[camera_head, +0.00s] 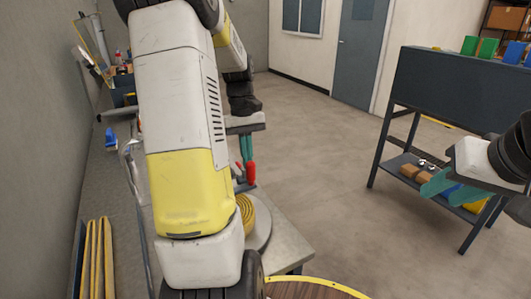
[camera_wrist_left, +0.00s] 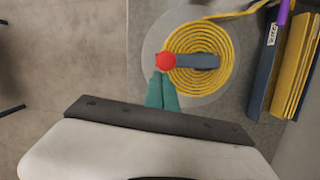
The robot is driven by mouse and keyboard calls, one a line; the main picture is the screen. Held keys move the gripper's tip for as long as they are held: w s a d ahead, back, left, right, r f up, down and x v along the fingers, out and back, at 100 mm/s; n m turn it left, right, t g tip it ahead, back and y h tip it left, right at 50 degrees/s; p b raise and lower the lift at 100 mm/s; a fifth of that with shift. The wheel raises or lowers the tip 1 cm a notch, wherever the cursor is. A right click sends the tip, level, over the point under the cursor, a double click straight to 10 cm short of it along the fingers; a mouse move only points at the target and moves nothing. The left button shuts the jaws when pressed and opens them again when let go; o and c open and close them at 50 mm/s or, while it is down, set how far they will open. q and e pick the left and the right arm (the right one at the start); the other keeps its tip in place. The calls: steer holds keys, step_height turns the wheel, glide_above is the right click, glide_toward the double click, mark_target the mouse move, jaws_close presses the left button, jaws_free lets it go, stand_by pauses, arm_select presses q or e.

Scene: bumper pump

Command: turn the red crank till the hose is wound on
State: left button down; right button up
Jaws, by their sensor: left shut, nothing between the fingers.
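The red crank knob (camera_wrist_left: 165,62) stands at the end of a blue-grey crank arm (camera_wrist_left: 197,61) in the left wrist view. The arm lies over a yellow hose (camera_wrist_left: 226,75) coiled in a flat spiral on a round grey disc (camera_wrist_left: 152,40). My left gripper (camera_wrist_left: 162,78) is shut and empty, its teal fingertips right beside the knob; I cannot tell whether they touch. In the head view the left gripper (camera_head: 247,160) is just above the red knob (camera_head: 251,174), and my arm hides part of the hose (camera_head: 246,212). My right gripper (camera_head: 432,188) is open and empty, at the right.
Yellow slats (camera_head: 96,262) lie on the long bench (camera_head: 108,185) along the left wall. A dark shelf unit (camera_head: 430,95) with coloured bins stands at right, behind the right gripper. A round wooden top (camera_head: 310,289) is at the bottom. Open floor (camera_head: 320,150) lies between.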

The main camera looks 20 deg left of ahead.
arm_select(q)
steer(key=s+d+m, duration=0.1)
steer(key=d+m, duration=0.1)
steer(key=s+d+m+y, duration=0.1)
steer(key=m, duration=0.1)
steer(key=shift+s+d+m, duration=0.15)
steer(key=shift+d+m, duration=0.15)
steer(key=shift+d, duration=0.05)
steer(key=shift+r, duration=0.1)
